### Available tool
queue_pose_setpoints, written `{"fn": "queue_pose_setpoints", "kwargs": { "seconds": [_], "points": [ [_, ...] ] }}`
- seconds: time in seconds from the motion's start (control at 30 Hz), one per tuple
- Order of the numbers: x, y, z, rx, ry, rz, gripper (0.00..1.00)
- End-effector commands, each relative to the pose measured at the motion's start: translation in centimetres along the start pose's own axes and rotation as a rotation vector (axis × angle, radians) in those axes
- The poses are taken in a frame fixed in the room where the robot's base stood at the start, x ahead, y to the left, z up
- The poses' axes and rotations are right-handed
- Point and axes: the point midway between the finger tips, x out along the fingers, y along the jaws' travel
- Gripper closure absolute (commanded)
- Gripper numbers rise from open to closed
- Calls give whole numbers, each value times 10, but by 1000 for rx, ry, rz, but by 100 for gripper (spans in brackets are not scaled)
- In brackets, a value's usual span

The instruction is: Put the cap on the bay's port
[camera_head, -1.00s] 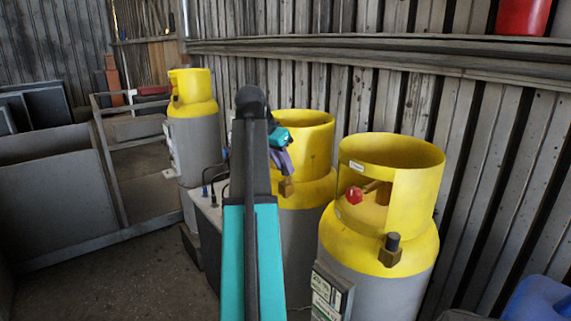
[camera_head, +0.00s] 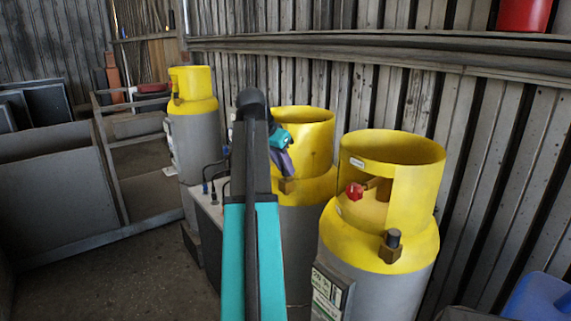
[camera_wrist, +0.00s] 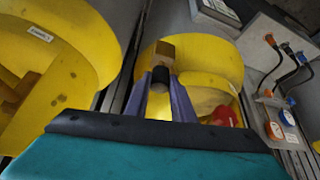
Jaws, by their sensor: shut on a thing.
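My gripper (camera_head: 284,160) is at the front of the middle yellow-collared cylinder (camera_head: 318,140) in the head view, mostly behind my arm. In the wrist view, its purple fingers (camera_wrist: 160,88) are shut on a small black cap (camera_wrist: 160,76). The cap appears in line with the brass port block (camera_wrist: 166,52) on that cylinder's yellow shoulder. Whether the cap touches the port I cannot tell. The brass block also shows in the head view (camera_head: 287,186), just below the fingers.
The right cylinder (camera_head: 392,150) has a red knob (camera_head: 355,190) and a brass block with a black top (camera_head: 391,246). A third cylinder (camera_head: 192,90) stands back left. A grey box (camera_wrist: 275,75) with cables is beside the middle one. A ribbed wall (camera_head: 420,95) closes the back.

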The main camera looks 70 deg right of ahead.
Motion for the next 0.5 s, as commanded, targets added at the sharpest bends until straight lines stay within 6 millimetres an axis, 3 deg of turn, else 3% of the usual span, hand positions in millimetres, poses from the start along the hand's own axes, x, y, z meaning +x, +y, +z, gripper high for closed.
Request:
{"fn": "queue_pose_setpoints", "kwargs": {
  "seconds": [0.5],
  "points": [
    [8, 0, 4, 0, 0, 0, 99]
  ]
}}
